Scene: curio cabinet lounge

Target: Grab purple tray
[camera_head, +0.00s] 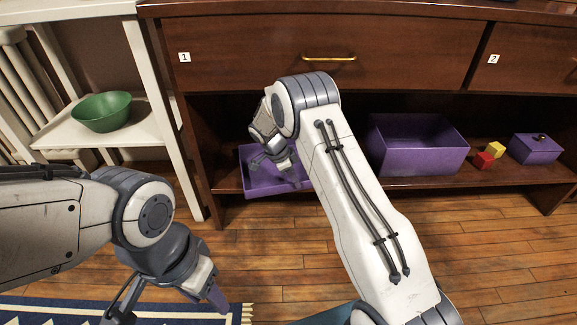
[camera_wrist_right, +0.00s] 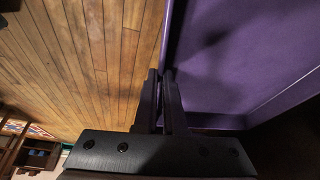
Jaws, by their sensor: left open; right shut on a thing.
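The purple tray (camera_head: 262,186) sits on the cabinet's low shelf at the left end, its front edge at the shelf edge. My right gripper (camera_head: 275,162) reaches down to it in the head view, and my arm covers its right part. In the right wrist view, the tray (camera_wrist_right: 245,60) fills the right side, and my right gripper (camera_wrist_right: 162,78) is shut on its rim, with one finger on each side of the wall. My left gripper (camera_head: 165,305) is open and empty above the floor at lower left, far from the tray.
A larger purple bin (camera_head: 418,150), red and yellow cubes (camera_head: 485,160) and a small purple box (camera_head: 537,149) stand further right on the shelf. A green bowl (camera_head: 102,112) sits on the white rack at left. The wood floor (camera_head: 270,240) in front is clear.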

